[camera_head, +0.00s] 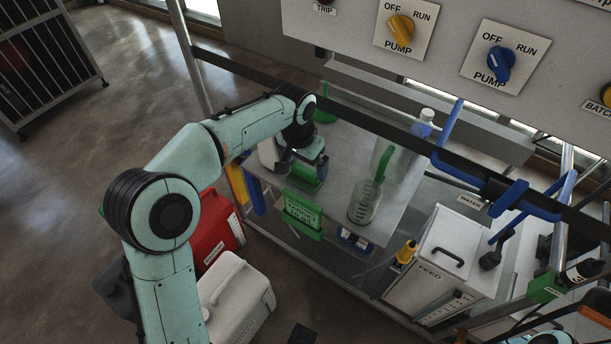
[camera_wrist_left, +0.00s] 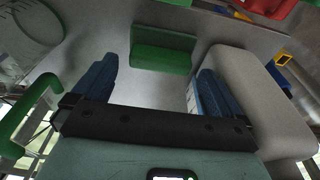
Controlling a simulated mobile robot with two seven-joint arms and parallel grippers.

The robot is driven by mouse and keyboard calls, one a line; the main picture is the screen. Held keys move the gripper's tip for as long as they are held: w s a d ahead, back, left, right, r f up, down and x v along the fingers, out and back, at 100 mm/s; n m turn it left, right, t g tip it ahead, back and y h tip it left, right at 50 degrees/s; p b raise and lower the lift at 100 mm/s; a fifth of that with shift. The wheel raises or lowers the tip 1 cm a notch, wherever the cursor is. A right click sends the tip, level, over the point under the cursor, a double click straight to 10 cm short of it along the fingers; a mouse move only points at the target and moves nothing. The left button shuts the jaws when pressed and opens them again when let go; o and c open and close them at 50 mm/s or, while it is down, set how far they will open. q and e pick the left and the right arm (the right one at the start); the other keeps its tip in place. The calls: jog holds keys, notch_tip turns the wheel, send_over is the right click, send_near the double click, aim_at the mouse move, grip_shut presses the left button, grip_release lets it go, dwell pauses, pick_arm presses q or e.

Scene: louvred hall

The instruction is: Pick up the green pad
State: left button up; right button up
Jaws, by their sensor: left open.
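The green pad (camera_head: 303,182) is a small green block on the grey bench top (camera_head: 339,171). In the left wrist view the green pad (camera_wrist_left: 162,58) lies ahead of the fingers, near the middle of the gap between them. My left gripper (camera_head: 309,163) hangs just above and behind the pad in the head view and partly hides it. In the left wrist view my left gripper (camera_wrist_left: 158,72) has its two blue fingers spread apart with nothing between them.
A pale rounded container (camera_wrist_left: 250,85) stands close beside one finger. A clear graduated jug (camera_head: 364,201) stands right of the pad. A green sign (camera_head: 303,214) hangs at the bench's front edge. Red (camera_head: 217,230) and white (camera_head: 236,296) cans stand below.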

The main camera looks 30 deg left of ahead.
aim_at(305, 169)
pick_arm(q)
jog(key=f, duration=0.2)
jog(key=w+f, duration=0.1)
jog(key=f, duration=0.1)
jog(key=shift+b, duration=0.3)
jog(key=shift+r, duration=0.1)
jog(key=c, duration=0.8)
jog(key=shift+r+p, duration=2.8)
jog(key=shift+r, duration=7.25)
jog(key=shift+o, duration=1.2)
jog(key=shift+c, duration=0.5)
